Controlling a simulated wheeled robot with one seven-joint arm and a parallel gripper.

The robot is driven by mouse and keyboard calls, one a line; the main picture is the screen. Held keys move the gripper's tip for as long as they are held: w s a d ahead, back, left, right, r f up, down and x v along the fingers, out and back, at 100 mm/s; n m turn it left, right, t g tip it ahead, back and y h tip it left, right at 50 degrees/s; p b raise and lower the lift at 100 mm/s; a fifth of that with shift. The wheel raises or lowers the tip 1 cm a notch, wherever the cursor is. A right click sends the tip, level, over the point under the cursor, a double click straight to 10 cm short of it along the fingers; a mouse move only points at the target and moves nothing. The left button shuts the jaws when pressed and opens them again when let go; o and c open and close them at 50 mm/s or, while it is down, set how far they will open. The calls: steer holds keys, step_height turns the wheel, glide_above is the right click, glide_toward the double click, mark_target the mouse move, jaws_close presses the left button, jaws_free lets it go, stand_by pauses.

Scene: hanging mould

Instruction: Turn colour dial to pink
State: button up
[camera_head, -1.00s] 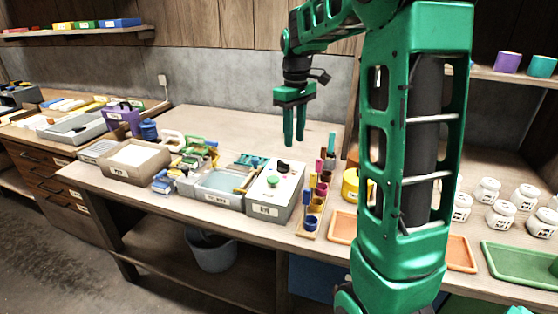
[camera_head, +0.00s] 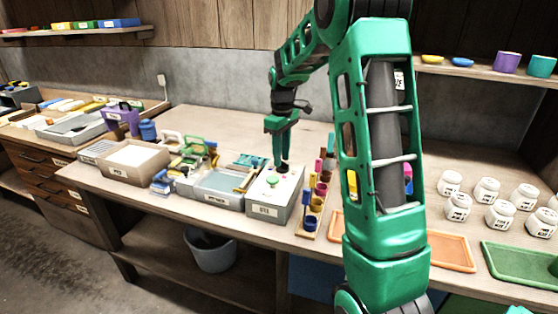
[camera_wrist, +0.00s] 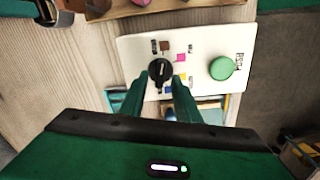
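The colour dial (camera_wrist: 160,72) is a round black knob on the white top of a box (camera_head: 262,202). Small coloured patches ring it in the wrist view, among them a brown patch (camera_wrist: 165,46) and a pink patch (camera_wrist: 181,58). I cannot tell which patch the dial points at. My gripper (camera_head: 282,163) points down at the dial. In the wrist view its two green fingers (camera_wrist: 161,80) stand either side of the knob, with what looks like a narrow gap; contact is unclear. In the head view the fingers mostly hide the dial.
A green button (camera_wrist: 222,68) is on the same box top. A rack of coloured cups (camera_head: 311,222) stands close on the right, and a grey water tub (camera_head: 217,200) on the left. Orange (camera_head: 450,252) and green trays (camera_head: 520,262) and white jars lie farther right.

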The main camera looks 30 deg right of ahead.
steer(key=shift+f, duration=0.7)
jaws_close()
steer(key=shift+a, duration=0.1)
steer(key=shift+m, duration=0.4)
steer(key=m, duration=0.3)
steer(key=shift+d+m, duration=0.2)
steer(key=shift+m, duration=0.2)
steer(key=m, duration=0.5)
steer(key=shift+d, duration=0.1)
